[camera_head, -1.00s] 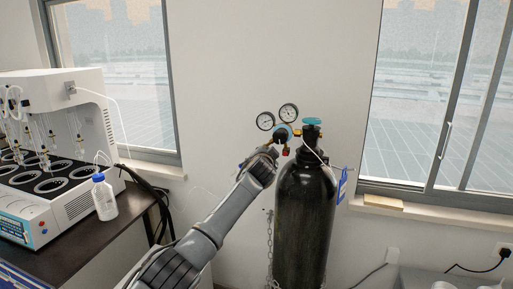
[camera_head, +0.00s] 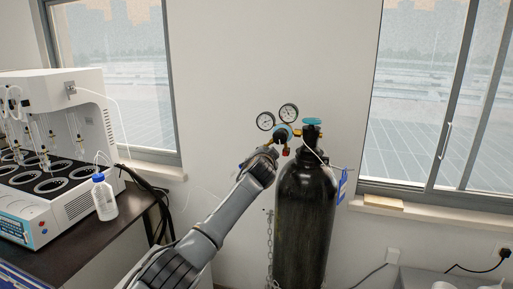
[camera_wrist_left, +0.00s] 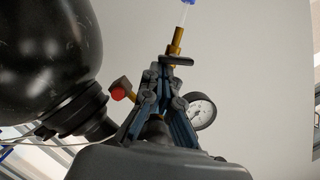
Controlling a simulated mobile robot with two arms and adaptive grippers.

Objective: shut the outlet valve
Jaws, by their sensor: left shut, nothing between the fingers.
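The gas cylinder (camera_head: 305,215) is black and stands upright with a turquoise handwheel (camera_head: 312,121) on top. Its regulator (camera_head: 284,133) carries two round gauges. In the left wrist view, a brass outlet fitting (camera_wrist_left: 176,40) bears a small dark lever (camera_wrist_left: 178,60), lying roughly across the fitting, with a blue tube end above. My left gripper (camera_wrist_left: 164,72) is shut and empty, its fingertips close beside the lever; I cannot tell whether they touch. In the head view the left gripper (camera_head: 272,150) is just below the regulator, partly hidden by its own wrist. My right gripper is not in view.
A red-ended knob (camera_wrist_left: 119,91) and a gauge (camera_wrist_left: 201,110) flank the fingers in the left wrist view. A chain (camera_head: 269,245) hangs beside the cylinder. A bench (camera_head: 118,238) with a distiller (camera_head: 70,190) and wash bottle (camera_head: 104,199) stands at left.

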